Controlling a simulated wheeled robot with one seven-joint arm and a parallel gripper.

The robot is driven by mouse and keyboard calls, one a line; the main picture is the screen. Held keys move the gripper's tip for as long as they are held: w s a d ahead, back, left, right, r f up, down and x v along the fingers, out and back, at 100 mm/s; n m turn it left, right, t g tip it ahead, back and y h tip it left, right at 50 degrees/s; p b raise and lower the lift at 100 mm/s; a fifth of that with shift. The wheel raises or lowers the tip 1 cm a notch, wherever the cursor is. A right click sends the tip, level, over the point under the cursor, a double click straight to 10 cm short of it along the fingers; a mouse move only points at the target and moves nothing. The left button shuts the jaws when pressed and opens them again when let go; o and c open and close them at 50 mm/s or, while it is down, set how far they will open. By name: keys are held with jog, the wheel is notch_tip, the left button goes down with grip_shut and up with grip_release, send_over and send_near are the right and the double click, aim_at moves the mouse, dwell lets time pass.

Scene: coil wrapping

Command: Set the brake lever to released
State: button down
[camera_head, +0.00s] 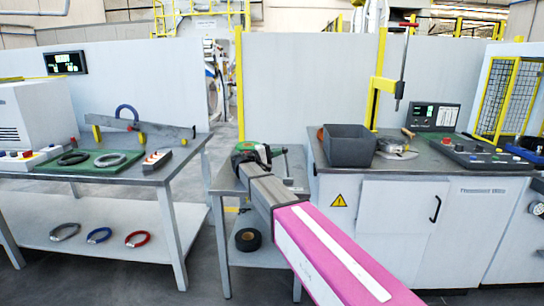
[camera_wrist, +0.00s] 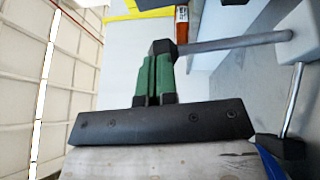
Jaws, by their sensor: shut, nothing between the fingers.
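My gripper (camera_head: 250,152), green and black, is at the end of my arm, over the small grey table at the middle. In the wrist view its green fingers are together with dark tips (camera_wrist: 162,47), and I see nothing held between them. A grey bar (camera_wrist: 235,42) runs from beside the tips to a pale block at the right; I cannot tell whether they touch. In the head view a small grey T-shaped piece (camera_head: 284,152) stands just right of my gripper. I cannot tell for certain which part is the brake lever, nor its setting.
A left bench (camera_head: 115,175) holds a green mat with rings. A right cabinet (camera_head: 385,215) carries a dark bin (camera_head: 349,147) and a control panel (camera_head: 478,152). A tall red-topped rod (camera_head: 404,65) stands behind it. A black roll (camera_head: 248,240) lies on the small table's lower shelf.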

jog(key=d+m+g+y, duration=0.2)
jog(key=d+y, duration=0.3)
jog(key=d, duration=0.4)
jog(key=shift+s+r+m, duration=0.2)
jog(key=shift+r+m, duration=0.1)
jog(key=shift+d, duration=0.1)
jog(key=shift+s, duration=0.1)
